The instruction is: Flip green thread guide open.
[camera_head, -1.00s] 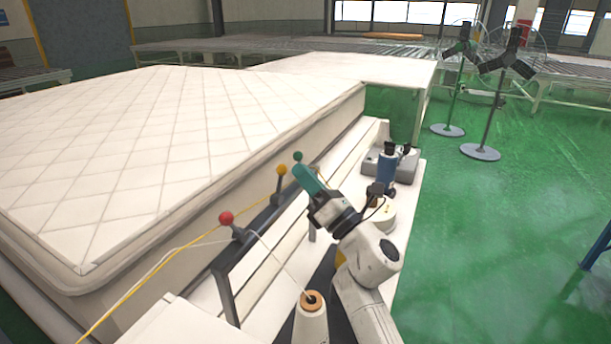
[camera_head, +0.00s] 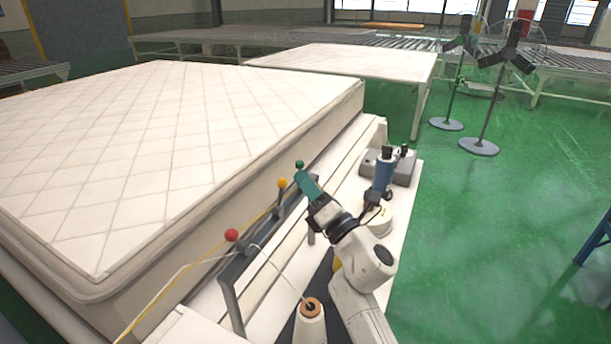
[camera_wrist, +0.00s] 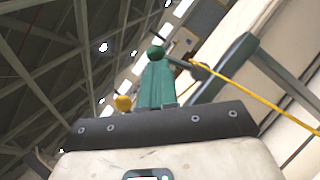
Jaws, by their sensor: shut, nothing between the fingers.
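The green thread guide shows as a green ball (camera_head: 299,164) at the far end of a dark rail beside the mattress. My gripper (camera_head: 301,173), with teal fingers, is shut and empty, its tips right by the green ball in the head view. In the wrist view the green ball (camera_wrist: 156,53) appears just at the tips of my gripper (camera_wrist: 157,60). I cannot tell whether they touch. A dark lever piece (camera_wrist: 200,71) extends right of the ball toward the rail. The guide's base is partly hidden behind my gripper in the head view.
A yellow ball guide (camera_head: 282,183) and a red ball guide (camera_head: 232,235) stand nearer on the rail (camera_head: 229,297). A yellow thread (camera_wrist: 250,94) runs along it. A thread cone (camera_head: 311,318) stands in front. The mattress (camera_head: 170,150) lies left; a blue device (camera_head: 383,173) stands right.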

